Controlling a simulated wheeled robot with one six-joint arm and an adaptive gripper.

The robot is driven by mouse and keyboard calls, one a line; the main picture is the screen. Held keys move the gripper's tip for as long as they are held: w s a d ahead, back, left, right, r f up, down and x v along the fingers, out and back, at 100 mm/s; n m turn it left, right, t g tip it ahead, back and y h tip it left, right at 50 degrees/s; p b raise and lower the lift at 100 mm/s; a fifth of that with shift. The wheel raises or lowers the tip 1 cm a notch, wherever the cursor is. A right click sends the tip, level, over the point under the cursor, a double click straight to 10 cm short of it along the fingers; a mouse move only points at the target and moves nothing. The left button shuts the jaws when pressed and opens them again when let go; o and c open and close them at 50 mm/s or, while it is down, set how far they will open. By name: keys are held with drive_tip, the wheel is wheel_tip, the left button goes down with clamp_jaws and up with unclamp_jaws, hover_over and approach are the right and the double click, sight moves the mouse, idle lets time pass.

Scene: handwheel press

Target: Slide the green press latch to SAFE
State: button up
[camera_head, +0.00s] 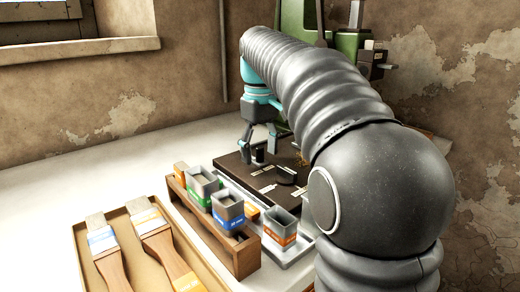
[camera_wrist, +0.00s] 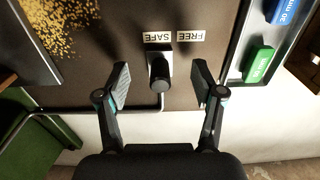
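The press latch shows in the wrist view as a dark upright knob (camera_wrist: 160,72) on a grey metal piece. It stands beside the SAFE label (camera_wrist: 157,37), and the FREE label (camera_wrist: 191,36) is to the right of it. My gripper (camera_wrist: 161,76) is open, with one finger on each side of the knob and a gap on both sides. In the head view my gripper (camera_head: 259,146) is low over the dark base plate (camera_head: 235,164), in front of the green press (camera_head: 346,42). My arm hides part of the press there.
A wooden rack (camera_head: 212,235) holds several labelled tins, near a metal tray (camera_head: 297,250). A shallow box (camera_head: 82,240) with brushes is at the front left. Gold shavings (camera_wrist: 55,28) lie on the plate. The white bench (camera_head: 110,170) is clear at the left.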

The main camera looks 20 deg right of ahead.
wheel_tip(320, 180, up, 4)
drive_tip(key=p, duration=0.3)
drive_tip(key=shift+f, duration=0.2)
drive_tip(key=shift+r+b, duration=0.15)
drive_tip(key=shift+b, duration=0.15)
drive_tip(key=shift+r, duration=2.1)
